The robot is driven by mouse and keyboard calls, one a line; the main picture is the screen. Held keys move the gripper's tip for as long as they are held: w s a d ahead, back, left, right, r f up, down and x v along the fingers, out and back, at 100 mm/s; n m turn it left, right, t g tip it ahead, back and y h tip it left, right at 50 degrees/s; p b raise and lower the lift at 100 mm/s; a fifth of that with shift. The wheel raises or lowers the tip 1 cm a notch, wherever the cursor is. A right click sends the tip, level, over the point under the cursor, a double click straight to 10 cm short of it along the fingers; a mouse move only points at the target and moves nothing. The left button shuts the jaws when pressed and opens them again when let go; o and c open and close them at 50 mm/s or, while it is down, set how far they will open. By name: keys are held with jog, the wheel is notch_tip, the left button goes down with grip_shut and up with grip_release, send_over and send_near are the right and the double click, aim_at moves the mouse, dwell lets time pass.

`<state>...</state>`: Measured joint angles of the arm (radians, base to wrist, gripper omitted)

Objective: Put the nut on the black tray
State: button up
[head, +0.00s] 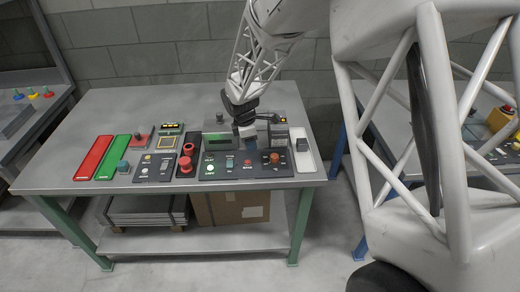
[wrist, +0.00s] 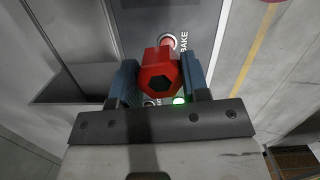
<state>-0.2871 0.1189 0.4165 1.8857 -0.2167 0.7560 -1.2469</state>
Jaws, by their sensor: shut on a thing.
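A red hexagonal nut (wrist: 160,75) with a dark hexagonal hole sits between the two blue fingers of my gripper (wrist: 160,84) in the wrist view. The fingers are shut on its sides. In the head view my gripper (head: 247,138) is over the control panel at the right part of the table, and I cannot make out the nut there. A narrow black strip, apparently the black tray (head: 194,172), lies left of the panel. Red pieces (head: 186,164) stand on it and hide part of it.
The grey table (head: 120,115) also holds a red strip (head: 95,158), a green strip (head: 115,160) with a small teal block, and a white strip (head: 309,163). The control panel (head: 245,170) has several buttons. The table's back left is clear.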

aim_at(194, 139)
jog(key=shift+n, duration=0.9)
jog(key=w+a+r, duration=0.1)
jog(key=w+a, duration=0.1)
jog(key=a, duration=0.2)
jog(key=w+a+r, duration=0.2)
jog(key=w+a, duration=0.1)
jog(key=a, duration=0.2)
jog(key=w+a+r, duration=0.2)
jog(key=a, duration=0.2)
jog(key=shift+w+a, duration=0.25)
jog(key=shift+w, duration=0.05)
jog(key=w+a+f+m, duration=0.3)
jog(key=w+a+f, duration=0.2)
jog(key=a, duration=0.5)
jog(key=w, duration=0.2)
jog(key=shift+w+a, duration=0.15)
jog(key=shift+w, duration=0.15)
jog(key=shift+f, duration=0.2)
jog(key=shift+f, duration=3.2)
jog(key=shift+f, duration=0.6)
jog(key=o, duration=1.1)
